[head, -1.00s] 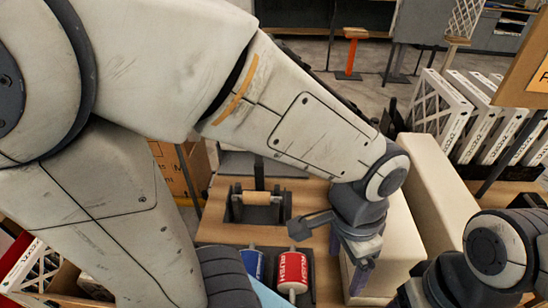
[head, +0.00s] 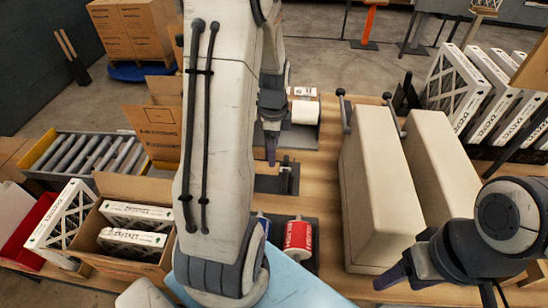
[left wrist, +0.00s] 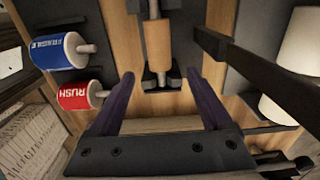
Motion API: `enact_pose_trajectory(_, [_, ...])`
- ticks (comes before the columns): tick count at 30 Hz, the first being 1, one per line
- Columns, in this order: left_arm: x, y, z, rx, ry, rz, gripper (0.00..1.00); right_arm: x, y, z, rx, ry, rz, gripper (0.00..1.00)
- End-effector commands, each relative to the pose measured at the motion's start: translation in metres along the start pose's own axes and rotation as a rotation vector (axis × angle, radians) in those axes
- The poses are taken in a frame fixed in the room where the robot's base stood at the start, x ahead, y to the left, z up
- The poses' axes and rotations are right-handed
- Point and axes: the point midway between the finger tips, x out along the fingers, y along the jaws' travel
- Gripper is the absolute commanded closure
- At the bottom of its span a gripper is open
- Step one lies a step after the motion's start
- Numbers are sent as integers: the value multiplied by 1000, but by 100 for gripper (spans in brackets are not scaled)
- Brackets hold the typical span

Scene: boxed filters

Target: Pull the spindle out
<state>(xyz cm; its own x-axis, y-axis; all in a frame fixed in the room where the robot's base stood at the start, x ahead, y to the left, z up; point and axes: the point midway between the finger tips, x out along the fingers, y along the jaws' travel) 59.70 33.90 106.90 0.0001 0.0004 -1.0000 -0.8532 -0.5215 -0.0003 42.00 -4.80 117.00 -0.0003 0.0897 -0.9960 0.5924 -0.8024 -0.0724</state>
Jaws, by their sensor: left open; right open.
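The spindle, a thin rod through a tan core (left wrist: 158,45), rests in a black stand at the top middle of the left wrist view. Part of that stand (head: 286,176) shows in the head view, with the core hidden behind my left arm. My left gripper (left wrist: 163,103) is open and empty, its two purple fingers apart just short of the stand and lined up either side of it. In the head view only a fingertip of my left gripper (head: 271,150) shows beside the arm. My right gripper (head: 392,276) is open and empty at the lower right.
A red RUSH roll (head: 298,237) and a blue roll (left wrist: 60,50) sit left of the stand in the wrist view. A white roll (head: 305,112) is behind. Two long pale blocks (head: 382,190) stand right. A box of filters (head: 135,232) is left.

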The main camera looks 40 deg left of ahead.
Motion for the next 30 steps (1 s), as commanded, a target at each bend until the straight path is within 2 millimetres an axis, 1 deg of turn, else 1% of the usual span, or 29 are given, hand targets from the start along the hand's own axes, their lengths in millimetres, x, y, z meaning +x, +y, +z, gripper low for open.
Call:
enact_pose_trajectory(1, [10, 2, 0, 0, -1, 8, 17, -3, 0, 0, 0, 0, 0, 36])
enact_pose_trajectory(6, [40, 2, 0, -1, 0, 7, 17, -8, -1, 0, 0, 0, 0, 36])
enact_pose_trajectory(12, [65, 1, -1, -1, 0, 3, 17, -12, -1, -1, 1, 0, 0, 36])
enact_pose_trajectory(18, [74, 1, -1, -1, 0, 1, 17, -13, -1, -1, 1, 0, 0, 36])
enact_pose_trajectory(24, [74, 0, -1, -1, 1, 0, 17, -13, -1, -1, 1, 0, 0, 36])
enact_pose_trajectory(25, [74, 0, -1, -1, 1, 0, 21, -13, -1, -1, 1, 0, 0, 36])
enact_pose_trajectory(26, [74, 0, -1, -1, 1, 0, 33, -13, -1, -1, 1, 0, 0, 36])
enact_pose_trajectory(27, [74, 0, -1, -1, 1, 0, 48, -13, -1, -1, 1, 0, 0, 36])
enact_pose_trajectory(29, [74, 0, -1, -1, 1, 0, 71, -13, -1, -1, 1, 0, 0, 36])
enact_pose_trajectory(30, [74, 0, -1, -1, 1, 0, 86, -13, -1, -1, 1, 0, 0, 36])
